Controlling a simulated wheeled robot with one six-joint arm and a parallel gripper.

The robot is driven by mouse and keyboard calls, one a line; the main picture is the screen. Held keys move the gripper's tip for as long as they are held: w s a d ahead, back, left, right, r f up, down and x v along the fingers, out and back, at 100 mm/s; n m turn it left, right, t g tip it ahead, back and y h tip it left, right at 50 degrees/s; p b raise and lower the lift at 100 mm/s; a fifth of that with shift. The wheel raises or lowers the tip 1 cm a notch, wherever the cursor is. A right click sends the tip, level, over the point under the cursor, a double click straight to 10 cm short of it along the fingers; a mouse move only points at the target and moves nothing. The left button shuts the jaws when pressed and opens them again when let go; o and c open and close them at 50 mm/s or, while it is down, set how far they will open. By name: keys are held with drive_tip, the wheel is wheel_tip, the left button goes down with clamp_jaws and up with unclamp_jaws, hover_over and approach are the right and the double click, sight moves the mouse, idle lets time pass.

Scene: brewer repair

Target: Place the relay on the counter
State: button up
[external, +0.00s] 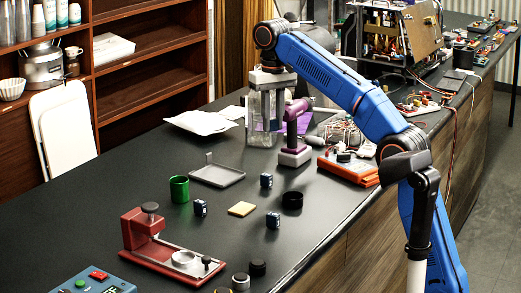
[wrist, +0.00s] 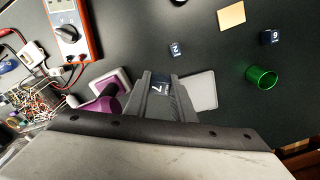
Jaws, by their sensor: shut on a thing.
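My gripper (wrist: 161,77) is shut on a small dark block marked 7 (wrist: 158,87), which I take to be the relay. In the external view my gripper (external: 262,143) points down over the counter (external: 100,195), beside the purple stand (external: 297,120). The held block cannot be made out there, and its height above the counter is unclear. Similar dark blue blocks stand on the counter: one at left (external: 200,207), one farther back (external: 266,180) and one nearer the front (external: 272,220). Two show in the wrist view, marked 2 (wrist: 175,48) and apparently 6 (wrist: 270,37).
A grey tray (external: 217,175), green cup (external: 179,188), yellow pad (external: 241,209) and black dish (external: 292,200) stand nearby. An orange meter (external: 348,170) with wires is at right. A red fixture (external: 145,235) is at front left. Bare counter lies between these things.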

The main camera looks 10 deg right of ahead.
sight(236, 197)
drive_tip(key=s+a+f+n, duration=0.3)
drive_tip(key=s+a, duration=0.1)
drive_tip(key=a, duration=0.2)
drive_tip(key=s+a+f+n, duration=0.2)
drive_tip(key=s+a+n, duration=0.15)
drive_tip(key=a, duration=0.35)
drive_tip(key=shift+s+d+f, duration=0.1)
drive_tip(key=shift+s+f, duration=0.05)
drive_tip(key=shift+f, duration=2.4)
drive_tip(key=shift+s+d+f, duration=0.1)
drive_tip(key=shift+f, duration=2.4)
drive_tip(key=shift+f, duration=0.15)
drive_tip(key=o, duration=1)
wheel_tip(236, 197, up, 12)
drive_tip(key=shift+r, duration=0.15)
